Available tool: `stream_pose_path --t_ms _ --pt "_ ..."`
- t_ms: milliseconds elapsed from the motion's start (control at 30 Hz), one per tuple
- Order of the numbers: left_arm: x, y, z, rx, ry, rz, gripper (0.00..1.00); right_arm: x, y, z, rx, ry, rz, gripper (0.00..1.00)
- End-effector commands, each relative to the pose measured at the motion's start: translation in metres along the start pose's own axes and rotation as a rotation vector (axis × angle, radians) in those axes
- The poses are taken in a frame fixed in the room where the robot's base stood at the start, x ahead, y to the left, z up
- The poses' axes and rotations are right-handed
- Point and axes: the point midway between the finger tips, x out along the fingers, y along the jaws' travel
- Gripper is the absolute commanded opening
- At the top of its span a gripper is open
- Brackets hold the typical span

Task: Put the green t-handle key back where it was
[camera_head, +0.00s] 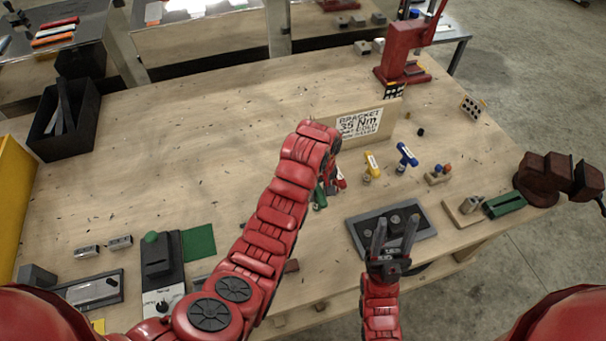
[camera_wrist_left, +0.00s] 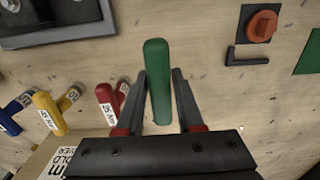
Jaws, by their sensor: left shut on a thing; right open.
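The green t-handle key (camera_wrist_left: 157,80) lies between the fingers of my left gripper (camera_wrist_left: 160,100), which is shut on it. Its handle shows in the left wrist view; its shaft is hidden. In the head view, a small green part of it (camera_head: 320,198) shows beside my left wrist, which hides most of that gripper. A red t-handle key (camera_wrist_left: 108,103), a yellow one (camera_wrist_left: 48,112) and a blue one (camera_wrist_left: 18,104) stand in a row to its left in the wrist view. My right gripper (camera_head: 396,225) is open and empty over the dark grey tray (camera_head: 360,244).
The bracket sign board (camera_head: 358,122) stands behind the keys. A red press (camera_head: 402,60) is at the far right corner and a dark red vise (camera_head: 548,178) at the right edge. A black bin (camera_head: 62,128) stands at left. The bench's middle left is clear.

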Motion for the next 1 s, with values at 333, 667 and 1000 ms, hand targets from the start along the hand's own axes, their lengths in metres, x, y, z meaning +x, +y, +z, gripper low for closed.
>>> stream_pose_path --t_ms 333,667,1000 --pt "0.015 -0.005 -0.055 -0.001 0.005 0.002 0.0 -0.077 -0.004 0.013 0.0 0.0 0.0 0.5" --pt "0.015 -0.007 -0.093 -0.005 -0.005 0.004 0.0 -0.112 -0.006 0.019 0.0 0.0 0.0 0.5" --pt "0.011 -0.01 -0.107 0.001 0.001 -0.001 0.0 -0.131 -0.006 0.022 0.0 0.0 0.0 0.5"
